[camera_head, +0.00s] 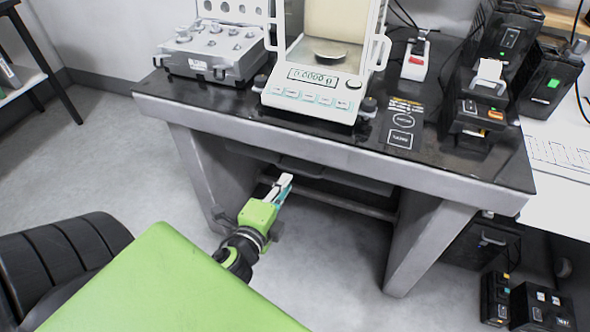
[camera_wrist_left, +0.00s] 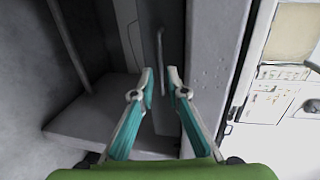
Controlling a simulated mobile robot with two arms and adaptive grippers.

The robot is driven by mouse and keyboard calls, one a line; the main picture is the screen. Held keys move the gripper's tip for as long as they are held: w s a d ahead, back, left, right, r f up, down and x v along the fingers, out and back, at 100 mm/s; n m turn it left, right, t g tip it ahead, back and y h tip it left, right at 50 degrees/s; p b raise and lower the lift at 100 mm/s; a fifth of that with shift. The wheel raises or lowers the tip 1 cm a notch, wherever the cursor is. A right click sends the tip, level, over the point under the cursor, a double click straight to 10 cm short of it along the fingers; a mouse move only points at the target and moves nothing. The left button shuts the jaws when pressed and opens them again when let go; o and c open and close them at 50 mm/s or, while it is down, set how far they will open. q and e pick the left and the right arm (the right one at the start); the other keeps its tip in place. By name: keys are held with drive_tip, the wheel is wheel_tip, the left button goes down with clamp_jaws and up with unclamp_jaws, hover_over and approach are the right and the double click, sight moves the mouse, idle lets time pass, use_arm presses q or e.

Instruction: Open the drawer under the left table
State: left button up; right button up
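The left table (camera_head: 460,183) has a black top and a thick grey front edge. Under it, the dark drawer (camera_head: 345,178) shows as a narrow strip, mostly hidden by the table edge. In the left wrist view the grey drawer front (camera_wrist_left: 172,25) carries a slim upright bar handle (camera_wrist_left: 159,48). My left gripper (camera_head: 285,181) is just below the table edge, in front of the drawer. In the wrist view my left gripper (camera_wrist_left: 159,75) is open, its fingertips apart with the handle lined up between them. I cannot tell whether they touch it. My right gripper is out of view.
On the table stand a balance (camera_head: 315,98), a weight case (camera_head: 212,52) and a label printer (camera_head: 478,112). Grey table legs (camera_head: 425,240) flank the space below. Black boxes (camera_head: 540,305) lie on the floor at right.

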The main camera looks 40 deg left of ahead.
sight(294, 169)
use_arm(q)
drive_tip(key=x, duration=0.7)
drive_tip(key=shift+w+f, duration=0.1)
drive_tip(key=shift+w, duration=0.05)
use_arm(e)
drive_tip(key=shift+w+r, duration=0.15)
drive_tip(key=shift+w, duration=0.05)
use_arm(q)
clamp_jaws()
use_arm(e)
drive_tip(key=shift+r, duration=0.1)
